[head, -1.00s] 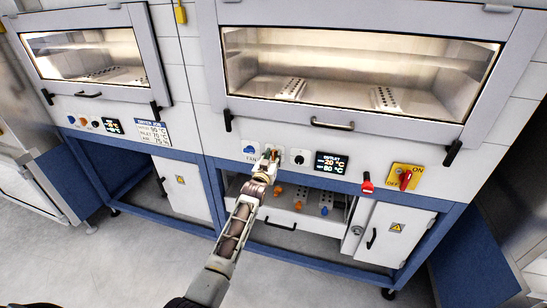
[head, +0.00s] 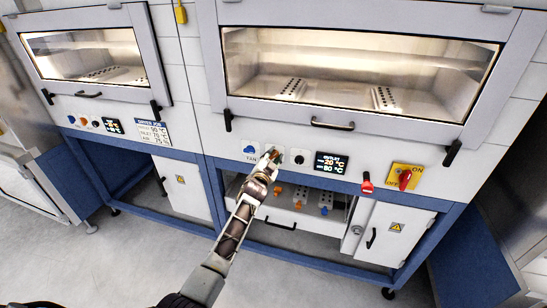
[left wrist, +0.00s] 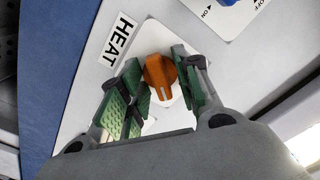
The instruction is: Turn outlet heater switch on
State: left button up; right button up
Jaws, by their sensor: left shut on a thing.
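The outlet heater switch is an orange rotary knob (left wrist: 160,72) with a short white mark, on a white plate beside a HEAT label (left wrist: 117,39) in the left wrist view. My left gripper (left wrist: 163,84) has its green-padded fingers on either side of the knob and is shut on it. In the head view my left gripper (head: 272,155) is at the right dryer's panel, between the blue fan knob (head: 250,149) and a black knob (head: 299,157). It hides most of the heater switch there. My right gripper is not in view.
The outlet display (head: 331,163) reads 20 °C over 80 °C. A red-handled switch on a yellow plate (head: 407,177) and a red handle (head: 367,183) are to its right. The oven door handle (head: 332,124) is above. A shelf with small orange and blue parts is below.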

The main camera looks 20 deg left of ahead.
pick_arm(q)
jog(key=shift+m, duration=0.7)
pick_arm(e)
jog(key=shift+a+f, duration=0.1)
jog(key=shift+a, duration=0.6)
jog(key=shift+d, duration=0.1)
